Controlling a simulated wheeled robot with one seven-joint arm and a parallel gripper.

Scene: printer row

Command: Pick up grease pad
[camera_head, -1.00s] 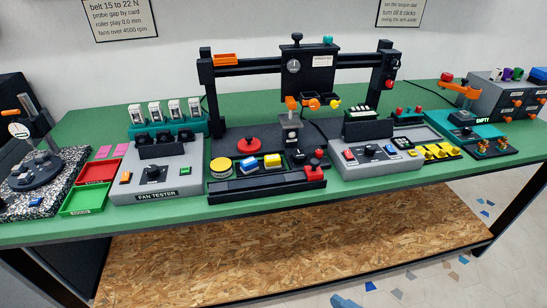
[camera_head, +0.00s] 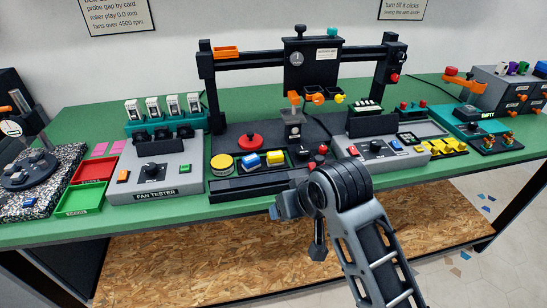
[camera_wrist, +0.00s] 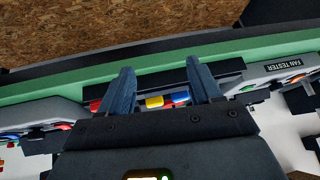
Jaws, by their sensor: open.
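No readable label marks the grease pad. A round yellow pad-like disc (camera_head: 222,162) lies at the left end of the black tray (camera_head: 240,183) in the middle of the bench, and I cannot be sure it is the grease pad. A blue block (camera_head: 250,160) and a yellow block (camera_head: 274,157) lie to its right. My gripper (camera_wrist: 160,66) is open and empty. In the wrist view the yellow block (camera_wrist: 154,102) and the blue block (camera_wrist: 180,97) show between its fingers, beyond and apart from them. The round disc is not clearly visible there.
The grey fan tester (camera_head: 155,180) stands left of the tray, with red (camera_head: 92,168) and green (camera_head: 80,199) bins beyond it. A black gantry (camera_head: 310,65) rises behind. A red knob (camera_head: 251,142) and a grey control box (camera_head: 375,148) stand close by.

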